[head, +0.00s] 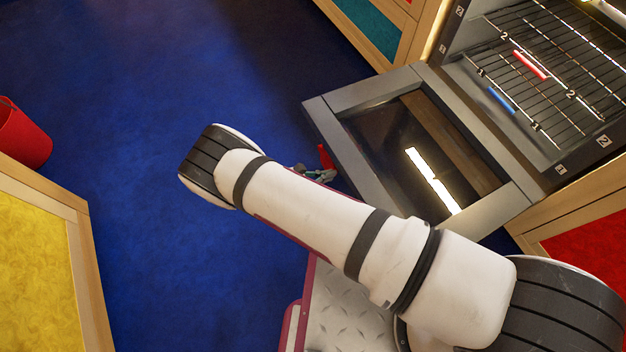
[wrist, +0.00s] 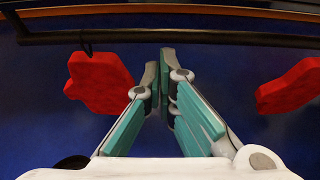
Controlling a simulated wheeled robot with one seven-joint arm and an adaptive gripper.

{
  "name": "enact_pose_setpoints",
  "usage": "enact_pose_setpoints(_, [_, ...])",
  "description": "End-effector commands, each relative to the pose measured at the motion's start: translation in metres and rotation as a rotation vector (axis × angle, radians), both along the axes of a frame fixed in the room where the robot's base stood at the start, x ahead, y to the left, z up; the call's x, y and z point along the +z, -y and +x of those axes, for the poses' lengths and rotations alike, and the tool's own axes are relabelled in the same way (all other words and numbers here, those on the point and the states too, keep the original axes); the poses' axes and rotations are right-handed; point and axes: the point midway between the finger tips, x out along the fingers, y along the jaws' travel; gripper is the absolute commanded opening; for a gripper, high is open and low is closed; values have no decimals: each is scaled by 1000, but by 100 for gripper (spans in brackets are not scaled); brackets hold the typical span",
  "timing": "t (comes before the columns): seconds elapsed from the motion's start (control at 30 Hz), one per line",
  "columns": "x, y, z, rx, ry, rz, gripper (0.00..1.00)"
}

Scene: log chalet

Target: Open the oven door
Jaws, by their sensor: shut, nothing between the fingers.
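The oven door (head: 478,143) is swung down and lies open, its glass facing up, in the right half of the head view. The oven's inside shows behind it. In the wrist view a dark bar, likely the door handle (wrist: 100,37), runs across the top. My gripper (wrist: 166,58) is shut and empty, its teal and grey fingers together just below that bar in the picture. I cannot tell whether they touch it. In the head view a small part of my gripper (head: 318,174) shows by the door's outer left edge; my arm hides the rest.
Wire racks (head: 530,60) in the oven carry a red piece (head: 530,65) and a blue piece (head: 502,100). Two red mitt-like pieces, left (wrist: 100,82) and right (wrist: 288,85), are near the bar. Blue floor (head: 150,100) is clear left; a yellow-panelled cabinet (head: 40,245) stands lower left.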

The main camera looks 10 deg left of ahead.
Motion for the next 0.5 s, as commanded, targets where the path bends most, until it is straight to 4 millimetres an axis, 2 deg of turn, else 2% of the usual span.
enact_pose_setpoints(0.03, [10,-5,0,4,2,8,0])
enact_pose_setpoints(0.2, [26,-4,0,4,2,5,0])
enact_pose_setpoints(0.5, [35,-4,0,4,2,5,0])
